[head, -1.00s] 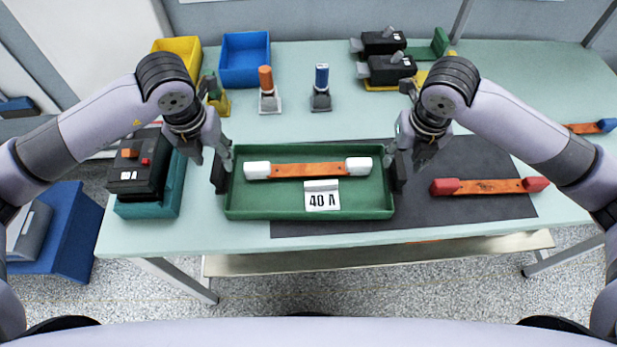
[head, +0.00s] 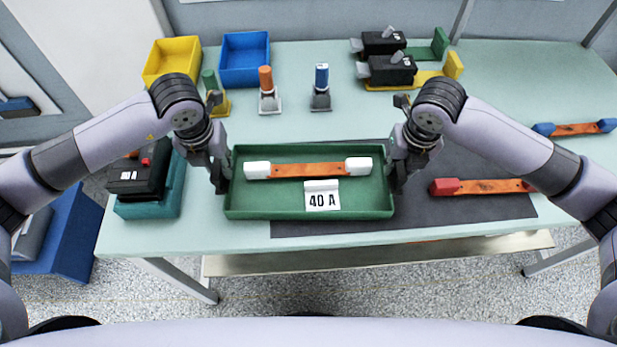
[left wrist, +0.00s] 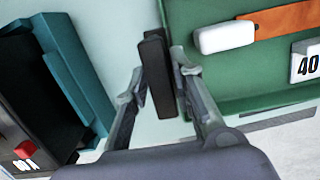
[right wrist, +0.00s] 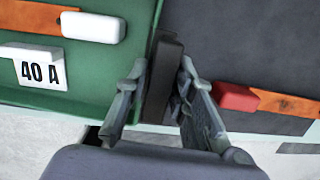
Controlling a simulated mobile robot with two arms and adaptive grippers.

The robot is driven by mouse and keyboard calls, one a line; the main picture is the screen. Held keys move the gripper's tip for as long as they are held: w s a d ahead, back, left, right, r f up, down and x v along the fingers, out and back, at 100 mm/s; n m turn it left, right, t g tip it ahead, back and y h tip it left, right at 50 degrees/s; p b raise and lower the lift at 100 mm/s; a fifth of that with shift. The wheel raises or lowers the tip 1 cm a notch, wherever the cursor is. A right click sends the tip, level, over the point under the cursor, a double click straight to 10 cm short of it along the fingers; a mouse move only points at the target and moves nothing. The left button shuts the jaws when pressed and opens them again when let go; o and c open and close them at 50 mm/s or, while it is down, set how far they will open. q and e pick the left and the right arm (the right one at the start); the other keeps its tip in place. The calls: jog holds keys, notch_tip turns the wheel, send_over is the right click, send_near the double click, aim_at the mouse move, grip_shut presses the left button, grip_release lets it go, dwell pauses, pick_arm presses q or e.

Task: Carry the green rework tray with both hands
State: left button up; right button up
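The green tray (head: 308,212) lies level on the bench, partly over the dark mat. It holds an orange bar with white ends (head: 308,169) and a "40 A" card (head: 322,196). A black handle stands at each short side; the left wrist view shows the left handle (left wrist: 156,75) and the right wrist view the right handle (right wrist: 163,80). My left gripper (head: 221,178) has its fingers on both sides of the left handle, closed in on it. My right gripper (head: 398,180) is likewise closed in on the right handle. Finger contact is partly hidden.
A black device in a teal tray (head: 150,208) stands just left of my left gripper. A red-ended bar (head: 480,187) lies on the dark mat (head: 450,215) to the right. Blue (head: 245,75) and yellow (head: 170,60) bins stand behind. The bench's front edge is close to the tray.

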pick_arm(q)
grip_shut()
pick_arm(e)
grip_shut()
pick_arm(q)
jog(key=shift+r, duration=0.2)
pick_arm(e)
jog(key=shift+r, duration=0.2)
